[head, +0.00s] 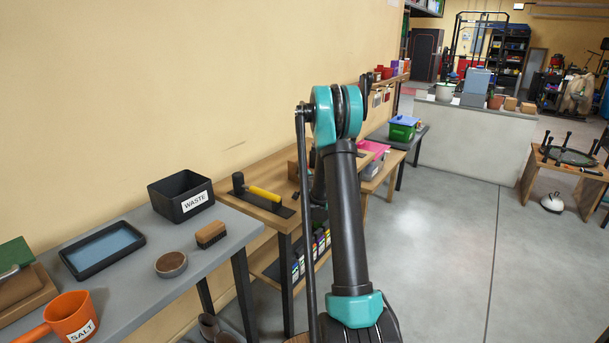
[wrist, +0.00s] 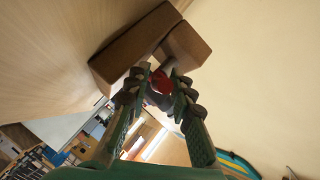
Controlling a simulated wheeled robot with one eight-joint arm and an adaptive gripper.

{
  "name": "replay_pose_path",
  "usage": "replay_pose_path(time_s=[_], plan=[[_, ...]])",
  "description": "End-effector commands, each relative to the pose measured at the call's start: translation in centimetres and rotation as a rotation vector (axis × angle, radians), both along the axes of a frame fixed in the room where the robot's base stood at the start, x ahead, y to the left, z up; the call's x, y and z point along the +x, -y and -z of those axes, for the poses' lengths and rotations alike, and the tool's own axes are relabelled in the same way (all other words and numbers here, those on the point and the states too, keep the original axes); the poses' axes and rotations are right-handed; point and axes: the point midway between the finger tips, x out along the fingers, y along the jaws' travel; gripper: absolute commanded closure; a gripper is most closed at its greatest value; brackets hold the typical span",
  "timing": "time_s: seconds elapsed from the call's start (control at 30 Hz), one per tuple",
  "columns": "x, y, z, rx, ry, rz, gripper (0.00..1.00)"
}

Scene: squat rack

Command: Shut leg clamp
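In the wrist view, two brown wooden blocks, which look like the leg clamp's jaws (wrist: 128,52), stand just beyond my fingertips. They meet at an angle, with a narrow gap between them at the top. A small red part (wrist: 160,79) lies at their lower edge. My gripper (wrist: 161,86) has its green and dark fingers apart, one on each side of the red part. Whether either finger touches it I cannot tell. In the head view my own arm hides the gripper; a bit of brown wood (head: 294,168) shows left of it on the wooden bench.
The wooden bench (head: 262,202) along the wall holds a yellow-handled hammer (head: 262,193). A grey table (head: 130,291) at left holds a black WASTE bin (head: 181,195), a tray (head: 102,249), a brush (head: 210,234) and an orange SALT cup (head: 70,316).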

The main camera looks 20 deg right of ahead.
Motion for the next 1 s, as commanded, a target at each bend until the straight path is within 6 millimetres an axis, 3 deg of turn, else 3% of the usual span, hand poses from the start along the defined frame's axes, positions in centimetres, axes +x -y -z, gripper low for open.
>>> replay_pose_path(time_s=[0.37,0.8,1.0], plan=[[-0.6,-0.1,-0.2,0.0,0.001,0.0,0.76],[-8.5,-1.1,-1.9,0.0,0.0,0.001,0.76],[-10.9,-1.4,-2.4,0.0,0.0,0.001,0.76]])
